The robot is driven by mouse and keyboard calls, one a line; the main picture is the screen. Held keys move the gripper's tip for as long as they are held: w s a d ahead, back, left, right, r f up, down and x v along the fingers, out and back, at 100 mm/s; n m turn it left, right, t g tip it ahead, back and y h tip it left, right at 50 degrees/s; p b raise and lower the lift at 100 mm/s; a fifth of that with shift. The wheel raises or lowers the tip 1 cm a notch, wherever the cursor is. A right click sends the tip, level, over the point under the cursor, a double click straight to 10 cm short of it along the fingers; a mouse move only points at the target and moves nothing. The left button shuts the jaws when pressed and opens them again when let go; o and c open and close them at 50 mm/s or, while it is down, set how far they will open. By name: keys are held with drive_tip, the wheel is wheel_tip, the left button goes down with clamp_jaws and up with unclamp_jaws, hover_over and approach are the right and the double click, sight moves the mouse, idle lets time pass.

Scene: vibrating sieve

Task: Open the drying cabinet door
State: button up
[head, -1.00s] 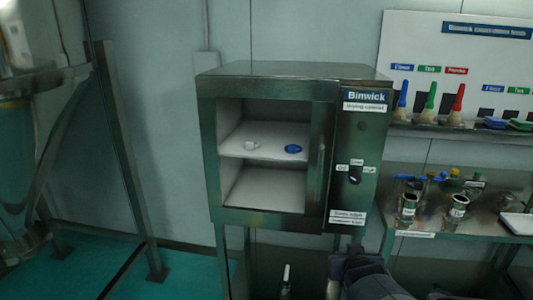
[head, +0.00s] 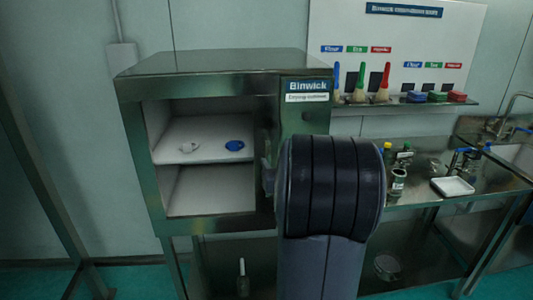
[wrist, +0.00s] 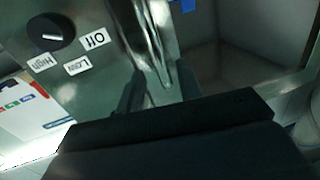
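The drying cabinet (head: 215,62) is a dark steel box on a stand, left of centre in the head view. Its front has a large window region showing a white shelf inside. The door frame (head: 160,225) looks flush with the body. The door handle (wrist: 150,45), a shiny upright bar, shows in the wrist view beside the control panel (wrist: 85,30); my arm mostly hides that area in the head view. My gripper (wrist: 158,88) has dark fingers apart, one on each side of the handle. Whether they touch it is unclear.
To the right stands a steel bench (head: 420,190) with bottles, a white tray (head: 453,187) and a sink. A tool board (head: 400,45) hangs behind it.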

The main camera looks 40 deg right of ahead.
sight(269, 156)
drive_tip(key=shift+p+x, duration=0.45)
drive_tip(key=shift+x, duration=2.15)
drive_tip(key=shift+c, duration=0.3)
clamp_jaws()
